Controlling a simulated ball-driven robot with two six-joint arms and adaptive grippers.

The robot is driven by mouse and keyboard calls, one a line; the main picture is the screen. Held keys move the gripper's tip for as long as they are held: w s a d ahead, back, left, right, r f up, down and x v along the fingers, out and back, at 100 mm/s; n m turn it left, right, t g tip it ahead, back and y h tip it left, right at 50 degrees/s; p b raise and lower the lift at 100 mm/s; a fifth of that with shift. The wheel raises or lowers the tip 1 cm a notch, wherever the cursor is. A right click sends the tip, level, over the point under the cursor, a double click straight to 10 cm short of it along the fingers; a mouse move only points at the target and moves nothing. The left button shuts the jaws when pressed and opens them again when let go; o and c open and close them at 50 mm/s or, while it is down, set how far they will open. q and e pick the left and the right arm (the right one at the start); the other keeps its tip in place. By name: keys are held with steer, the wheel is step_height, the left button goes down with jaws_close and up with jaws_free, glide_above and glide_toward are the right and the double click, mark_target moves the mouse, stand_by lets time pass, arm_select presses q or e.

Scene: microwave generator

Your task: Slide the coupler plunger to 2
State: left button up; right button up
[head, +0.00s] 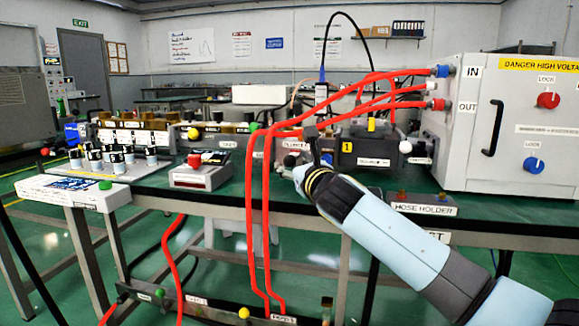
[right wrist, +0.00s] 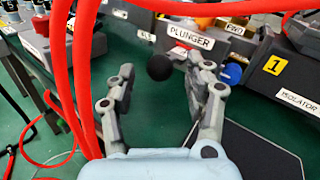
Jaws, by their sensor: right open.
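The plunger's black ball knob (right wrist: 159,67) shows in the right wrist view, just in front of the white PLUNGER label (right wrist: 191,38). My right gripper (right wrist: 167,72) is open, with one finger on each side of the knob in the picture. I see no finger touching the knob, and how deep it sits between the fingers is unclear. In the head view my right gripper (head: 312,142) reaches the equipment row from the lower right and hides the knob. No position marks for the plunger are readable. My left gripper is not in view.
Red hoses (head: 257,220) hang over the bench front, close to the gripper's left side (right wrist: 77,70). The dark ISOLATOR box (head: 372,148) with a yellow 1 stands to the right. A white high-voltage cabinet (head: 515,140) fills the far right. Green bench top is free below the gripper.

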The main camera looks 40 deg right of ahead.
mark_target(292, 162)
steer(key=shift+x, duration=1.5)
